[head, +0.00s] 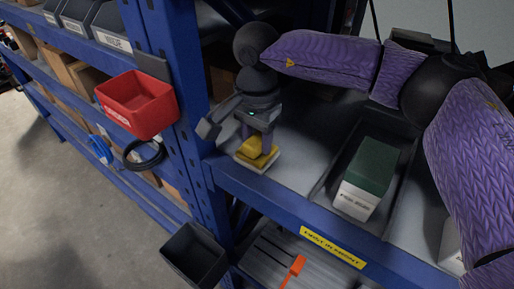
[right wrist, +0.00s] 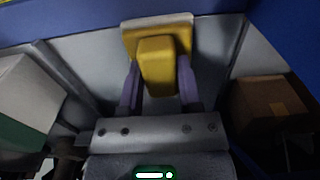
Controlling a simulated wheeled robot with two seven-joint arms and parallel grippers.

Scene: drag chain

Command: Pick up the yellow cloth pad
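The yellow cloth pad (head: 253,147) is a small yellow block on a flat, pale-edged yellow base, on the grey shelf near its left front corner. It also shows in the right wrist view (right wrist: 157,66), top centre. My right gripper (head: 257,145) points down over it from above. In the right wrist view the fingers of my right gripper (right wrist: 159,78) stand apart, one on each side of the block. They are very close to its sides; firm contact is not clear. The pad appears to rest on the shelf. My left gripper is not in view.
A green-and-white box (head: 368,178) stands in a dark tray to the right. A blue post (head: 180,90) stands just left of the gripper, with a red bin (head: 138,103) beyond it. The blue front beam (head: 285,217) edges the shelf. A brown box (right wrist: 270,108) is beside the gripper.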

